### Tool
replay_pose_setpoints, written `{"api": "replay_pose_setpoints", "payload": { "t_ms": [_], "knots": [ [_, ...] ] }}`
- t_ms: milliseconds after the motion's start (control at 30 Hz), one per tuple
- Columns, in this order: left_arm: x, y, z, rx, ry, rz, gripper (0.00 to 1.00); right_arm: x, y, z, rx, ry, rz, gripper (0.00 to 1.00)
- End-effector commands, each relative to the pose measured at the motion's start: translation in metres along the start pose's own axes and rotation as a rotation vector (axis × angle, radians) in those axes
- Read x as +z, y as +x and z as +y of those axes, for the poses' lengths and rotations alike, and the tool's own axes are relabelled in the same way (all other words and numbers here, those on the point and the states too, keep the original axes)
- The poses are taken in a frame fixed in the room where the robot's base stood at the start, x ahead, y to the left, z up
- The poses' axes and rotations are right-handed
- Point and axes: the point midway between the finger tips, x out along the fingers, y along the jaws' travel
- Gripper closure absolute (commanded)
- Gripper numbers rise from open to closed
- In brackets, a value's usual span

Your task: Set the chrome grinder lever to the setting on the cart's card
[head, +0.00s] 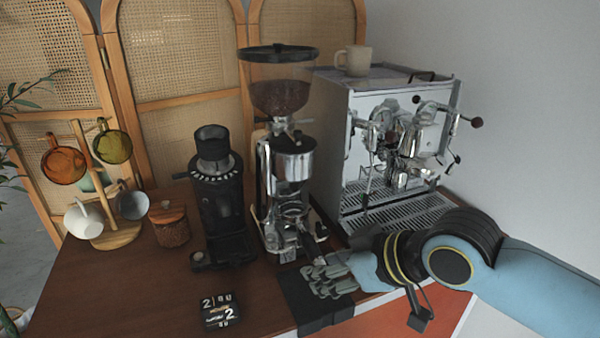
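The chrome grinder (293,165) stands upright in the middle of the cart, with a clear bean hopper (280,95) on top. A thin chrome bar that looks like its lever (301,121) sticks out to the right, just below the hopper; its exact setting is too small to read. A small black card or block (217,310) at the front left carries white marks, including a figure that looks like 2. My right gripper (322,279) is low in front of the grinder, over a black mat (298,301) and apart from the lever. Its finger opening is unclear. My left gripper is out of view.
A black grinder (220,210) stands left of the chrome one. A chrome espresso machine (400,150) with a cup (353,60) on top stands right. A lidded jar (169,223) and mug tree (110,235) are left. The wooden top (130,290) is bare at front left.

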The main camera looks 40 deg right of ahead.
Motion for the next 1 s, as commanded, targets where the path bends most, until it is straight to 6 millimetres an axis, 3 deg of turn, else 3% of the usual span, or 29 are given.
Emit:
{"api": "replay_pose_setpoints", "payload": {
  "t_ms": [33, 100, 267, 400, 500, 600, 933, 1000],
  "knots": [
    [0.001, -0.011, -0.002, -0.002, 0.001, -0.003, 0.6, -0.028, -0.006, 0.008, -0.014, -0.016, 0.081, 0.6],
    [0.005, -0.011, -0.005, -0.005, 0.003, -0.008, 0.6, -0.05, -0.002, 0.019, -0.027, -0.016, 0.186, 0.6],
    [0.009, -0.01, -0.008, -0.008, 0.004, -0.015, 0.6, -0.092, -0.001, 0.057, -0.016, 0.004, 0.408, 0.6],
    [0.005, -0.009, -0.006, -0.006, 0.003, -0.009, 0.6, -0.124, -0.01, 0.1, 0.028, 0.03, 0.585, 0.6],
    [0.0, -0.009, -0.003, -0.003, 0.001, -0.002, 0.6, -0.141, -0.018, 0.125, 0.062, 0.045, 0.677, 0.6],
    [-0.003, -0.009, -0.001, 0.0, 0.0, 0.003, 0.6, -0.148, -0.022, 0.137, 0.08, 0.054, 0.723, 0.6],
    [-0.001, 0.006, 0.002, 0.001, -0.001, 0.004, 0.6, -0.167, -0.003, 0.141, 0.085, 0.056, 0.736, 0.6],
    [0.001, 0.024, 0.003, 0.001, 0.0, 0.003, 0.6, -0.172, 0.009, 0.142, 0.084, 0.057, 0.738, 0.6]
  ]
}}
